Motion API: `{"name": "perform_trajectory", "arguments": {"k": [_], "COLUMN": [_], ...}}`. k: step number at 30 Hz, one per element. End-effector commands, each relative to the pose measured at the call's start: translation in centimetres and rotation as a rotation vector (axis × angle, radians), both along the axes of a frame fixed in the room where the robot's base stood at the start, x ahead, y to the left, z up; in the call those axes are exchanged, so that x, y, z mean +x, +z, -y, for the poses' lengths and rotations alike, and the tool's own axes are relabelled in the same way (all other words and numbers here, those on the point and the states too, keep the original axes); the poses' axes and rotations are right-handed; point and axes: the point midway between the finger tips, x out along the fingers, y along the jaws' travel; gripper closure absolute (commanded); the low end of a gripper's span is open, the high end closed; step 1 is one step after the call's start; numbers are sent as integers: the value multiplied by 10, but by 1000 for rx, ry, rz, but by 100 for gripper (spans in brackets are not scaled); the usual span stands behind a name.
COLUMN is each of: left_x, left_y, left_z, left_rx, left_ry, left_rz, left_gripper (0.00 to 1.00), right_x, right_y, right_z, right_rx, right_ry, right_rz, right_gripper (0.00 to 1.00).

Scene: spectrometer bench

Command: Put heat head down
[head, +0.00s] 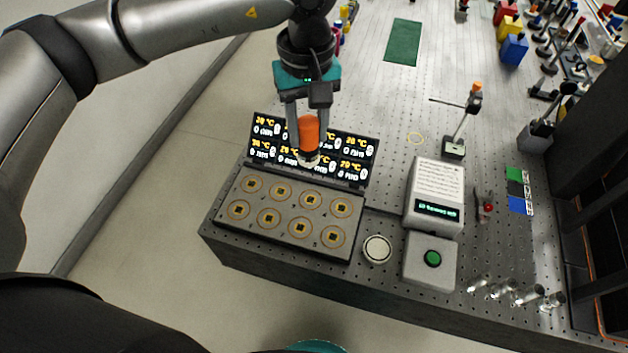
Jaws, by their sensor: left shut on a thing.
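The heat head (309,131) is an orange cylinder with a pale lower end. My left gripper (308,142) is shut on it and holds it upright in front of the black display panel (262,152). A grey plate (238,192) with two rows of gold-ringed round sites lies just nearer than the panel. The head covers part of the panel's readouts. I cannot tell how high the head is above the bench. A white round pad (377,249) sits right of the plate. My right gripper is not in view.
A white box with a small display (435,195) and a box with a green button (432,260) stand to the right. Several glass vials (502,289) lie near the front right edge. A thin stand (455,145) rises behind. A green mat (403,42) lies farther back.

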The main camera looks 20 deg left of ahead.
Motion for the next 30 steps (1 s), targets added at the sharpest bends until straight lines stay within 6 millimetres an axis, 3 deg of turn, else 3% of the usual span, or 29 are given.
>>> {"name": "perform_trajectory", "arguments": {"k": [6,10,17,24,30], "left_x": [-1,0,1,0,1], "left_y": [-59,-83,-101,-134,-139], "left_z": [1,1,1,1,1], "left_rx": [0,-1,-2,-1,-2], "left_ry": [-1,-2,-1,-2,-2], "left_rz": [-4,-1,1,0,2], "left_gripper": [100,100,100,100,100], "right_x": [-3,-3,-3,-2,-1], "right_y": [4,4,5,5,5], "right_z": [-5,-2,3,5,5], "right_rx": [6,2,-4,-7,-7], "right_ry": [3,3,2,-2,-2], "right_rz": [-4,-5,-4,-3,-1], "right_gripper": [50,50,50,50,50]}}
